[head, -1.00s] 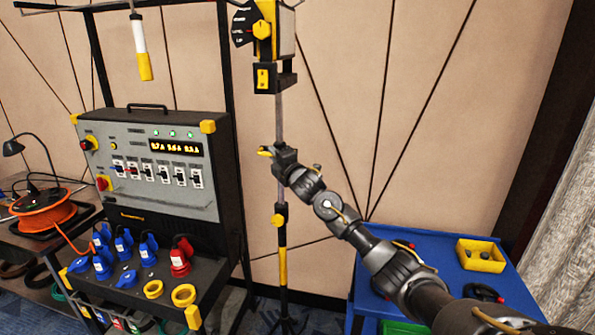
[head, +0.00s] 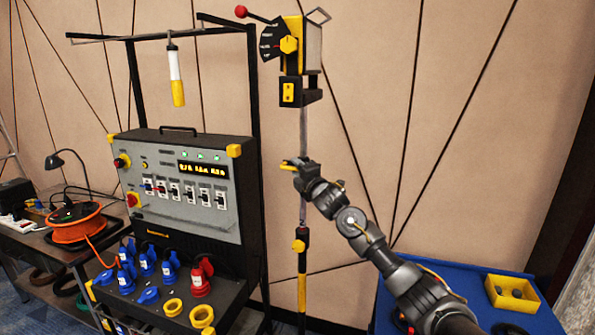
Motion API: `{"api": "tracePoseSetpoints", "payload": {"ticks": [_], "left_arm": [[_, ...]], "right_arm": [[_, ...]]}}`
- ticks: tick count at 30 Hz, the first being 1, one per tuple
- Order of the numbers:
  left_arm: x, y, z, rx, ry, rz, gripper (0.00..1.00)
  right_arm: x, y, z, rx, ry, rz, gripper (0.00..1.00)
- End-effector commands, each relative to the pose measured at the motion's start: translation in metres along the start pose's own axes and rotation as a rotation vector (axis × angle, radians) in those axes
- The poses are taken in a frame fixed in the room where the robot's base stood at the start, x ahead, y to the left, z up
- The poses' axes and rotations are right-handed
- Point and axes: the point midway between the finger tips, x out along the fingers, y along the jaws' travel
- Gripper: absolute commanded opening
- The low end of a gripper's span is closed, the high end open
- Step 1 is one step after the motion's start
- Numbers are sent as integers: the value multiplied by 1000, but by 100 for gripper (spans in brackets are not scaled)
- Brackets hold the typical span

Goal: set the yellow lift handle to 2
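The yellow lift unit (head: 292,44) sits at the top of a thin stand in the upper middle of the head view. On its left face are a black fan-shaped scale (head: 270,40) and a yellow hub. A lever with a red ball knob (head: 241,11) points up and left from it. The scale's marks are too small to read, so its setting cannot be told. My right gripper (head: 288,165) has yellow fingertips and is below the unit, in front of the pole, apart from the lever. Its finger gap cannot be made out. My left gripper is out of view.
A grey control panel (head: 155,207) with switches and a lit display stands left of the pole. A white and yellow lamp (head: 176,75) hangs from a black frame. A blue cart (head: 450,275) with a yellow tray (head: 512,293) is at lower right. An orange cable reel (head: 77,226) is at left.

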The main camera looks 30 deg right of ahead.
Motion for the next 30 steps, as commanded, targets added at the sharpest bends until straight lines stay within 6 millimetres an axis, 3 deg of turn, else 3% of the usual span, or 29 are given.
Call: {"api": "tracePoseSetpoints", "payload": {"ticks": [8,21,30], "left_arm": [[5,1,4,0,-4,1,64],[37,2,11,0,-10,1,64],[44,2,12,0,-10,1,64]], "right_arm": [[-8,-2,1,-2,-1,0,34],[-83,-4,0,-3,0,1,34],[-108,-1,0,0,0,-1,34]]}}
